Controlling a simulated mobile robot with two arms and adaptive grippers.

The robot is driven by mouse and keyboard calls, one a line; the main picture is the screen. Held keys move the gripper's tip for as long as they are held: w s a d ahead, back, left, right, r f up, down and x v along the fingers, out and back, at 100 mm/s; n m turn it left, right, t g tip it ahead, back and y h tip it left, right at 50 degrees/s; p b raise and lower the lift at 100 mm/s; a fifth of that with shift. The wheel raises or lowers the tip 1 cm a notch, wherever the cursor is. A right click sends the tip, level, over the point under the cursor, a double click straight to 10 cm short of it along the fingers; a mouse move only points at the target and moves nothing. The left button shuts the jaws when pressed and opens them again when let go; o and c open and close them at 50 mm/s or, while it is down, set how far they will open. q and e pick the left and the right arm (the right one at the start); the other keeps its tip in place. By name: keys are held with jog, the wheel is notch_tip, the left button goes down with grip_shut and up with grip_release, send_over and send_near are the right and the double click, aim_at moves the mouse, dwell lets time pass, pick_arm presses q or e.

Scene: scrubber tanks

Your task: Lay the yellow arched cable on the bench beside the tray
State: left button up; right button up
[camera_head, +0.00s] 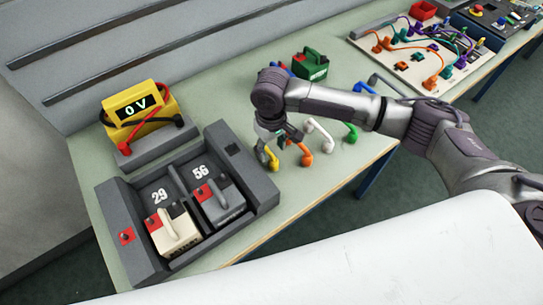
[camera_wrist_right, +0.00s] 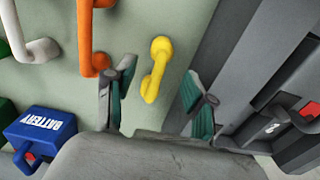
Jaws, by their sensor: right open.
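The yellow arched cable (camera_head: 272,158) is at the bench (camera_head: 228,93), between the grey tray (camera_head: 262,192) and an orange arched cable (camera_head: 304,153). My right gripper (camera_head: 269,143) is low over the yellow cable and partly hides it in the head view. In the right wrist view the yellow cable (camera_wrist_right: 156,68) shows in the gap between the two open fingers of my right gripper (camera_wrist_right: 158,90), touching neither. The grey tray (camera_wrist_right: 232,60) runs along the right side there. My left gripper is not in view.
White (camera_head: 320,134), green and blue arched cables stand right of the orange one. A green battery (camera_head: 311,66) is behind them. The tray holds batteries 29 (camera_head: 172,228) and 56 (camera_head: 218,203). A yellow meter (camera_head: 141,112) reads 0 V. Bench is clear before the cables.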

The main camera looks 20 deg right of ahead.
aim_at(272, 155)
notch_tip(272, 155, up, 7)
jog(key=shift+f+b, duration=0.2)
jog(key=shift+b, duration=0.1)
jog(key=shift+s+f, duration=0.1)
dwell(0.4)
